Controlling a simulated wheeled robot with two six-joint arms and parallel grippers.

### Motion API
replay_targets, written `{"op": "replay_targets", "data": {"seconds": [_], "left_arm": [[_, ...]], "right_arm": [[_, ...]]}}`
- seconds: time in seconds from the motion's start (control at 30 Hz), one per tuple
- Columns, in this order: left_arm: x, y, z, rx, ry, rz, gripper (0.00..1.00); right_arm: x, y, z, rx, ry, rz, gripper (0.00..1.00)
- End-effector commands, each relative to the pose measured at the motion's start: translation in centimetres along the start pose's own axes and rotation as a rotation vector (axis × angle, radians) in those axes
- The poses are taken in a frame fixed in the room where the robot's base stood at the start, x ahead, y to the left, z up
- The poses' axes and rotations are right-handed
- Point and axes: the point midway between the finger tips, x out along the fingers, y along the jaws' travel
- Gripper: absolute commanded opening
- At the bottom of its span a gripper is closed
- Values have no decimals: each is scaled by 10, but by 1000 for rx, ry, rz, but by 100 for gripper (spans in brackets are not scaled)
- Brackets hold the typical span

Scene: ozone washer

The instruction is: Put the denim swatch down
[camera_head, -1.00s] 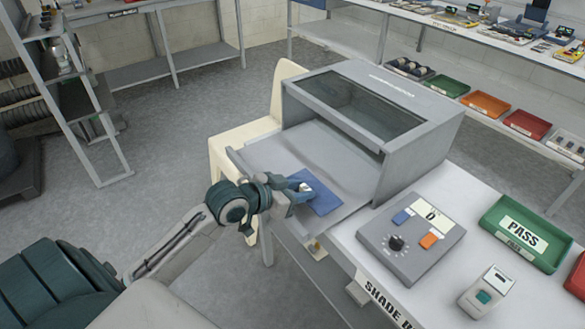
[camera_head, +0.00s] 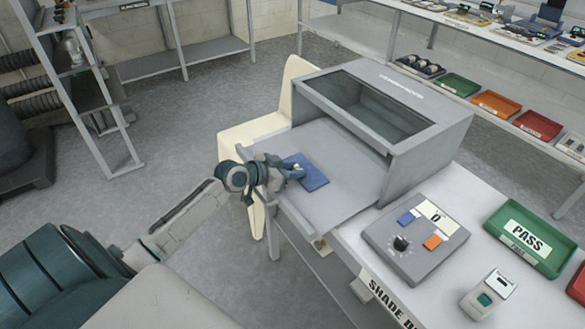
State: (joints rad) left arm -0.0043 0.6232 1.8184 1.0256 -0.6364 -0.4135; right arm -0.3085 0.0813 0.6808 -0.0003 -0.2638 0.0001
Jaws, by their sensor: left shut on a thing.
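The denim swatch (camera_head: 313,179) is a small blue square on the grey pulled-out tray (camera_head: 338,206) of the washer (camera_head: 381,101). My left gripper (camera_head: 296,171) reaches in from the left over the tray's left edge. It is shut on the swatch's left part, where a small pale spot shows near the fingertips. The swatch looks flat at the tray surface; whether it rests fully on it I cannot tell. The fingertips are small and partly hidden. My right gripper is not in view.
A control box (camera_head: 414,237) with a dial, a blue and an orange button stands right of the tray. A green PASS tray (camera_head: 529,237) and a small device (camera_head: 488,294) stand further right. The tray's right part is clear.

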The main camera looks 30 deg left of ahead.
Motion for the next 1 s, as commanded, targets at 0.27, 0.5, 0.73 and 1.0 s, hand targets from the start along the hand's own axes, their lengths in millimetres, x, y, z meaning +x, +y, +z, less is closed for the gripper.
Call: {"op": "replay_targets", "data": {"seconds": [0.27, 0.5, 0.73, 1.0], "left_arm": [[1, 0, 3, 0, 0, 0, 8], [1, 0, 2, 0, 0, 0, 52], [0, 0, -1, 0, 0, 0, 52], [-29, 0, 1, 6, -4, -1, 52]], "right_arm": [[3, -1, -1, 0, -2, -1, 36], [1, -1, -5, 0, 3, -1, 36], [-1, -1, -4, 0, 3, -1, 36], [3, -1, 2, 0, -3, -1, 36]]}}
